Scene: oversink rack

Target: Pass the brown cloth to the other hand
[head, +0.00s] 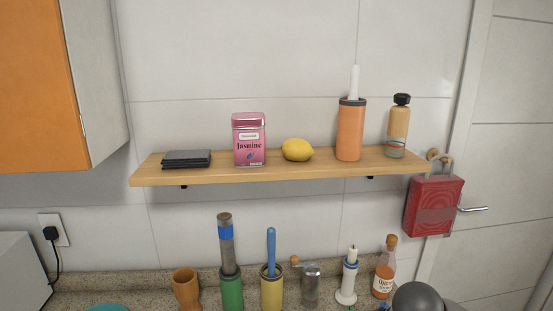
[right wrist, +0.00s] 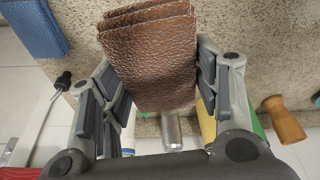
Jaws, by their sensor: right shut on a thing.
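The brown cloth (right wrist: 150,58) is a folded, leathery-looking stack with several layered edges at its top, seen in the right wrist view. My right gripper (right wrist: 157,76) is shut on it, with one grey finger along each side of the cloth. The cloth is held above the speckled counter and is not seen in the head view. My left gripper is in neither view.
A wooden shelf (head: 280,176) holds a pink tin (head: 249,140), a lemon (head: 297,150) and bottles. Below it on the counter (head: 135,292) stand a green holder (head: 231,291), a yellow holder (head: 271,292) and a wooden cup (head: 186,288). A blue cloth (right wrist: 36,27) lies at upper left in the wrist view.

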